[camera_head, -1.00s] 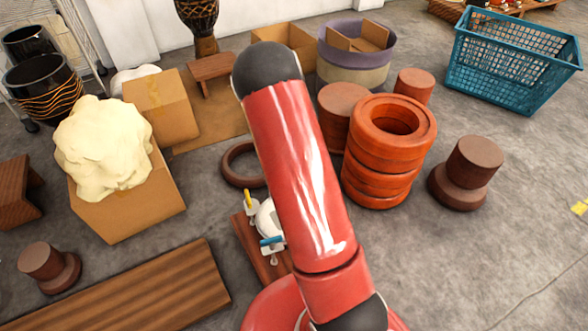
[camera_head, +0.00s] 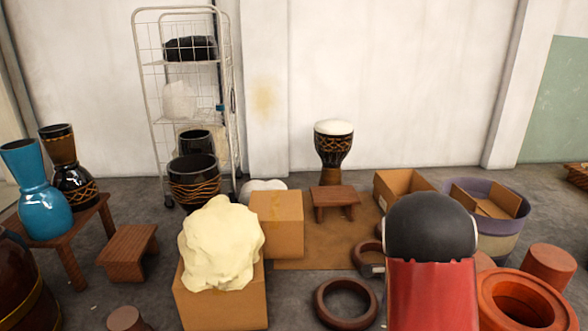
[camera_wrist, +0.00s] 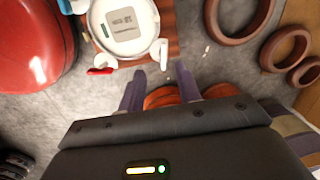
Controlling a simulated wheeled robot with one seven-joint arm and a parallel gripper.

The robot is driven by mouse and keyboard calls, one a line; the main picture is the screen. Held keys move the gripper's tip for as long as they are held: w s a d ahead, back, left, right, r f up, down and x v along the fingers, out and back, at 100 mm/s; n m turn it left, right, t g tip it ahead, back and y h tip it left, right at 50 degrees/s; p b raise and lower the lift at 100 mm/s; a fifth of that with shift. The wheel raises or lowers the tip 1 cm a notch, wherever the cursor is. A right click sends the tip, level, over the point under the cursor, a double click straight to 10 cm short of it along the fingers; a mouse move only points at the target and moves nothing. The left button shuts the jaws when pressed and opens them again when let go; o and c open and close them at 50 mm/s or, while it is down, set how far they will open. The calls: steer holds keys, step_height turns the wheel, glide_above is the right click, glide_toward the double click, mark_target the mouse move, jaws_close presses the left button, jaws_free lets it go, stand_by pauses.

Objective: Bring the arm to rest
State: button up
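My red arm with its dark rounded joint (camera_head: 430,228) rises at the lower right of the head view. My gripper (camera_wrist: 158,80) is out of the head view. Orange rings show partly hidden behind the gripper body.
A wire rack (camera_head: 147,85) stands left. Grey floor is open between boxes.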

steer(key=s+a+r+n+t+p, duration=0.1)
steer(key=s+a+r+n, duration=0.35)
steer(key=r, duration=0.45)
steer(key=s+a+r+n+t+p, duration=0.1)
steer(key=s+a+r+n, duration=0.4)
steer(key=r, duration=0.5)
steer(key=s+a+r+n+t, duration=0.1)
steer(key=s+r+n, duration=0.1)
steer(key=s, duration=0.3)
steer(key=s+a+r+n+t+p, duration=0.1)
steer(key=s+r+n, duration=0.1)
steer(key=s, duration=0.3)
steer(key=s+r+n, duration=0.2)
steer(key=s+n, duration=0.2)
steer(key=s, duration=0.2)
steer(key=shift+a+r+t+h, duration=0.2)
steer(key=shift+a+t+h, duration=0.1)
steer(key=shift+a+t, duration=0.1)
